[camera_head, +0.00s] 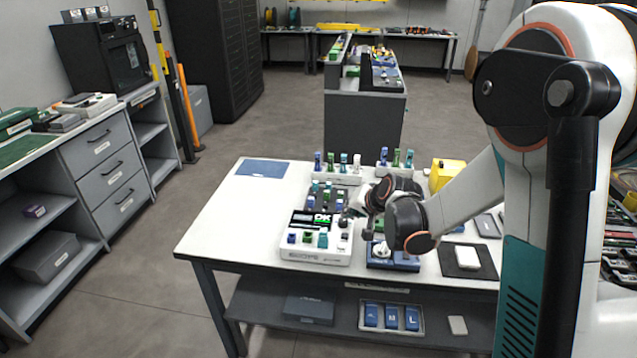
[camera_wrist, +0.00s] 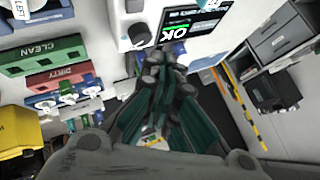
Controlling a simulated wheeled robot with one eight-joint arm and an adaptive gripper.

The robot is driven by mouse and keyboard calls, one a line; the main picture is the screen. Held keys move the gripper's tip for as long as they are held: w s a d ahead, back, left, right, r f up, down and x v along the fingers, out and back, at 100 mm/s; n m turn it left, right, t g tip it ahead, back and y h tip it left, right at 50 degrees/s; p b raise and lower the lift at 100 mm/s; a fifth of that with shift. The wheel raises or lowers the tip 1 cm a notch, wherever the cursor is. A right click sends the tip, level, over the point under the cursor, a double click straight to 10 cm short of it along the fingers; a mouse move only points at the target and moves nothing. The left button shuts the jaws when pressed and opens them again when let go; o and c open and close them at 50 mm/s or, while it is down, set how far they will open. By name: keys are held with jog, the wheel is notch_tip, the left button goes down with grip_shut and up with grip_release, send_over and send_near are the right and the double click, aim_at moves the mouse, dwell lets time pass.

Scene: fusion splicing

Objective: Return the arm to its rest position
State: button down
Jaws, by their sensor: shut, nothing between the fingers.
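My arm reaches in from the right in the head view, over the white-topped work table (camera_head: 222,222). My gripper (camera_head: 346,219) is low over the table, at the right side of the white splicer (camera_head: 316,255), whose screen reads OK. In the wrist view my gripper (camera_wrist: 165,68) has its fingers together and nothing shows between them. The splicer's screen (camera_wrist: 188,22) also shows there, just beyond the fingertips. I cannot tell whether the fingertips touch the splicer.
A blue device (camera_head: 407,262) sits below my wrist. Racks with coloured bottles stand along the table's back, beside a yellow box (camera_head: 446,173). A black mat (camera_head: 458,270) with a white box lies right. The table's left part is mostly clear, with a blue mat (camera_head: 262,168).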

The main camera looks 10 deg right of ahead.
jog(key=s+a+r+n+g+h, duration=0.1)
jog(key=s+a+r+n, duration=0.1)
jog(key=s+r, duration=1.15)
jog(key=s+d+n+h, duration=0.1)
jog(key=s+n, duration=0.2)
jog(key=s, duration=1.7)
jog(key=shift+s+f+g+h, duration=0.15)
jog(key=shift+s+g+h, duration=0.05)
jog(key=shift+g+h, duration=0.2)
